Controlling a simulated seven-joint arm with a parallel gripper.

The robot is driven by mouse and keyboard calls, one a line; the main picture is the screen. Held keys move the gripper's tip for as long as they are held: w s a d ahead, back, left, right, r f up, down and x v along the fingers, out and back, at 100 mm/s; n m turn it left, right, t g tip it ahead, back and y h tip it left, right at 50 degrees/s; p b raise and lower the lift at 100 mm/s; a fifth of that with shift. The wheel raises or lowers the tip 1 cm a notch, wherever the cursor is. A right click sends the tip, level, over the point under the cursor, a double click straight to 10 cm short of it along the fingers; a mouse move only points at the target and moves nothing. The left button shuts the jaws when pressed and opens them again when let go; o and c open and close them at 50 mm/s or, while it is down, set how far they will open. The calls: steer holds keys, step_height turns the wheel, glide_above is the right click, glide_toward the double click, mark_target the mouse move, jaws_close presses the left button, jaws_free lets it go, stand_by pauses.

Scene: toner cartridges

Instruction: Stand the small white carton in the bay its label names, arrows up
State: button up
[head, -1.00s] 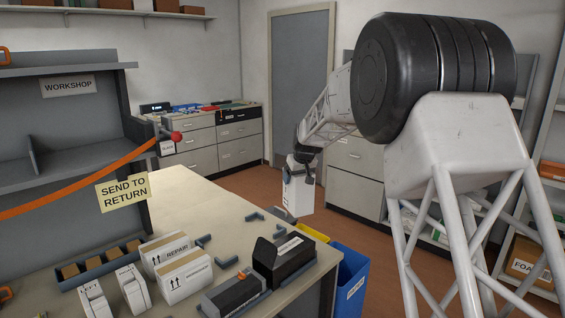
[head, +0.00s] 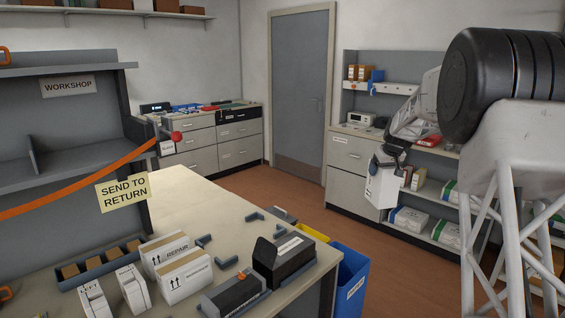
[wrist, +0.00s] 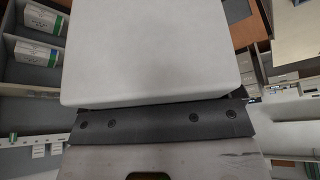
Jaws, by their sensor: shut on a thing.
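My gripper (head: 388,158) is shut on a small white carton (head: 381,190) and holds it in the air, right of the table and in front of the grey cabinets. The carton hangs below the gripper, slightly tilted, with small dark marks too small to read. In the wrist view the white carton (wrist: 150,50) fills the upper middle, against the dark gripper edge (wrist: 160,122); no label or arrows show on that face. A grey bay on the left bears a WORKSHOP sign (head: 67,86). An orange strap (head: 80,185) with a SEND TO RETURN note (head: 123,192) crosses its front.
Shelves (head: 425,215) at the right hold several packages.

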steer(key=s+d+r+m, duration=0.1)
steer(key=s+d, duration=0.2)
steer(key=d, duration=0.7)
steer(key=s+d+m, duration=0.1)
steer(key=s+d, duration=0.2)
steer(key=d, duration=0.8)
steer(key=a+f, duration=0.6)
steer(key=f, duration=0.3)
steer(key=a+f, duration=0.6)
steer(key=f, duration=0.3)
steer(key=s+a+f, duration=0.4)
steer(key=a+f, duration=0.5)
steer(key=f, duration=0.4)
steer(key=s+a+f, duration=0.4)
steer(key=a+f, duration=0.6)
steer(key=f, duration=0.3)
steer(key=s+a+f+h, duration=0.1)
steer(key=s+a+f, duration=0.4)
steer(key=a+f, duration=0.4)
steer(key=shift+a+f, duration=0.25)
steer(key=shift+f, duration=2.05)
